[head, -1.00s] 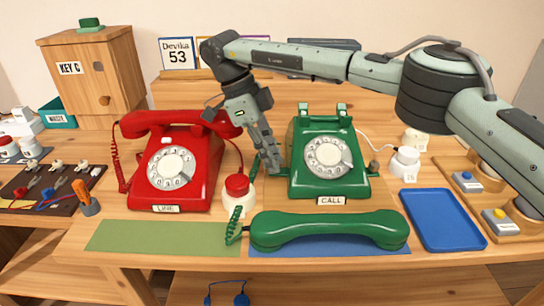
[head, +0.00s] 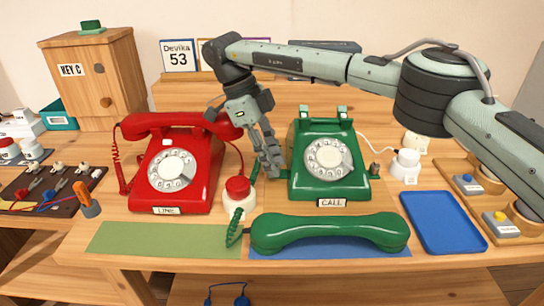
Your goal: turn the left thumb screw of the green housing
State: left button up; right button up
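The green housing is the green dial phone (head: 327,165) marked CALL, right of centre in the head view. Its handset (head: 329,231) lies off it on the blue mat in front. A small knob (head: 374,169) sticks out low on its right side. The left thumb screw is hidden behind my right gripper. My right gripper (head: 273,173) comes down from above, its fingertips against or close to the phone's lower left side. Its fingers look close together; whether they grip the screw I cannot tell. My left gripper is not in view.
A red phone (head: 178,165) stands to the left. A white jar with a red cap (head: 238,191) stands close to the gripper, with the green cord beside it. A blue tray (head: 443,221) lies at the right, and a green mat (head: 160,239) at the front left.

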jog(key=v, duration=1.2)
jog(key=shift+o, duration=0.4)
jog(key=shift+o, duration=1)
jog(key=shift+w+f, duration=0.1)
jog(key=shift+f, duration=0.1)
jog(key=d+f+n+y+b, duration=0.1)
jog(key=n, duration=0.1)
jog(key=s+d+f+n+y+b, duration=0.1)
jog(key=d+n, duration=0.1)
jog(key=d+f+n+t+y+b, duration=0.1)
jog(key=d+n+y, duration=0.1)
jog(key=shift+s+f+b, duration=0.1)
jog(key=shift+s+b, duration=0.2)
jog(key=shift+b, duration=0.1)
notch_tip(320, 180, down, 7)
jog(key=shift+r, duration=0.15)
jog(key=shift+f, duration=0.45)
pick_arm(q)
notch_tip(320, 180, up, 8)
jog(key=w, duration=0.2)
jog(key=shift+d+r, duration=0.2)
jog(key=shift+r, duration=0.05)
pick_arm(e)
jog(key=shift+c, duration=0.3)
